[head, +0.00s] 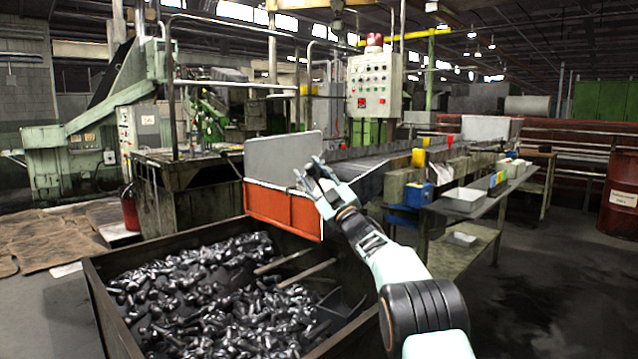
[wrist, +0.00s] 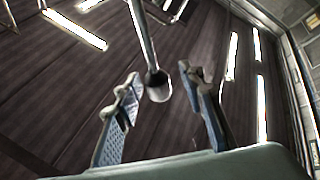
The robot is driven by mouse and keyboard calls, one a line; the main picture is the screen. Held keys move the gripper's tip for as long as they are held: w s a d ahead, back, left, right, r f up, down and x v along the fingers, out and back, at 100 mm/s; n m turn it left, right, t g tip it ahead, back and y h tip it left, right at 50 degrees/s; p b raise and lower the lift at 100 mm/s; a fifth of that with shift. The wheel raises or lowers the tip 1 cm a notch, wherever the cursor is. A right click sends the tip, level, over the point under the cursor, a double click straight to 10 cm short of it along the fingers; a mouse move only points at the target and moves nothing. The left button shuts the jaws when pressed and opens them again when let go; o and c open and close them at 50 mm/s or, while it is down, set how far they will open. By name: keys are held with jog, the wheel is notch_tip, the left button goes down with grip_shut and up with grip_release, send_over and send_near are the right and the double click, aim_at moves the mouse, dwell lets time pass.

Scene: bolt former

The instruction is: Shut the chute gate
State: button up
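At the end of the chute (head: 365,163) stands an upright pale grey plate (head: 283,158), with an orange panel (head: 283,210) below it. I cannot tell for sure which of these is the gate. My gripper (head: 311,172) is in front of the plate's right edge and the orange panel's top right corner. In the wrist view my gripper (wrist: 158,88) is open, its two fingers apart. A grey rod with a rounded end (wrist: 158,85) shows between the fingers, apparently not gripped; its distance is unclear.
A large dark bin (head: 97,305) full of metal bolts lies below the orange panel. A control box (head: 374,85) stands behind the chute. A bench (head: 480,205) with trays is to the right of my arm. A red barrel (head: 620,195) stands far right. Floor is clear between them.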

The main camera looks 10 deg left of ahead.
jog(key=v, duration=1.2)
